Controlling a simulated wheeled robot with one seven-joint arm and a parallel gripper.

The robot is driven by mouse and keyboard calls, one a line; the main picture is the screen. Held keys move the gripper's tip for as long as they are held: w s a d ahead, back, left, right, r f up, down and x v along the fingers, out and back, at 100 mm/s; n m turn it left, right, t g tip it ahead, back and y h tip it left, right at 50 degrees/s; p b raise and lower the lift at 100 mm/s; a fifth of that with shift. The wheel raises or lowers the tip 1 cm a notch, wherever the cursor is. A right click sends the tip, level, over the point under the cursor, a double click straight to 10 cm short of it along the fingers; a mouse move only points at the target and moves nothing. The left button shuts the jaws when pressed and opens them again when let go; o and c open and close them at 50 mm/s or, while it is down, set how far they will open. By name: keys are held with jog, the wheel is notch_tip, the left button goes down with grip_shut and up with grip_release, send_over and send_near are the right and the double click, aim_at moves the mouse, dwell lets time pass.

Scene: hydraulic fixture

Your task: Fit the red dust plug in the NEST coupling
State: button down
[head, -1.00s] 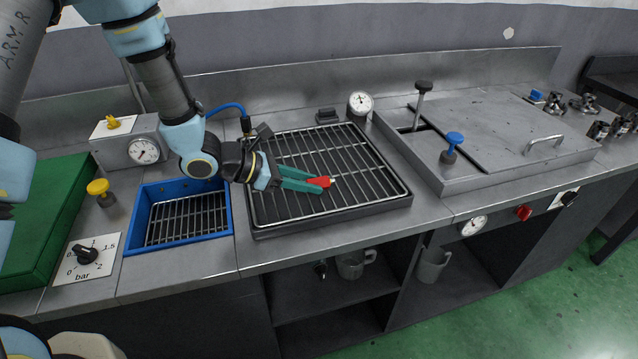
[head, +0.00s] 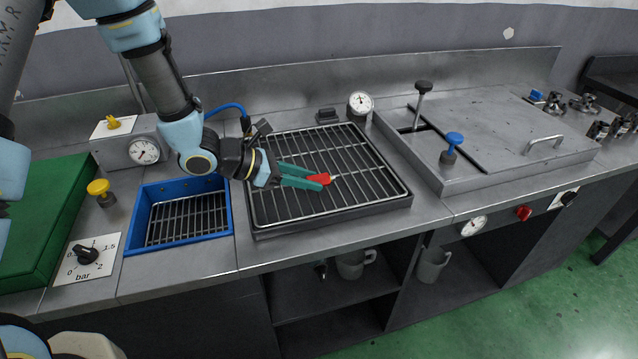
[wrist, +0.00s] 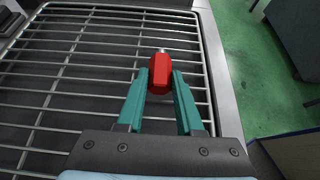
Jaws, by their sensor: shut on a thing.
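The red dust plug (head: 321,179) is between the teal fingers of my gripper (head: 309,178), which is shut on it above the wire grid tray. In the wrist view the plug (wrist: 159,72) sits between the fingertips of my gripper (wrist: 160,82), with its pale metal tip pointing away from the gripper. I cannot tell from these views which fitting is the NEST coupling; no label with that name is readable.
The wire grid tray (head: 408,200) lies under my gripper. A blue bin (head: 137,222) with a grid stands to its left. At right, a blue-capped fitting (head: 453,146) and a black-knobbed lever (head: 421,100) rise from a metal block. A gauge (head: 360,103) stands behind the tray.

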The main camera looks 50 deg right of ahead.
jog(key=shift+r+p, duration=1.4)
jog(key=shift+r, duration=1.1)
jog(key=c, duration=1.1)
grip_release()
grip_shut()
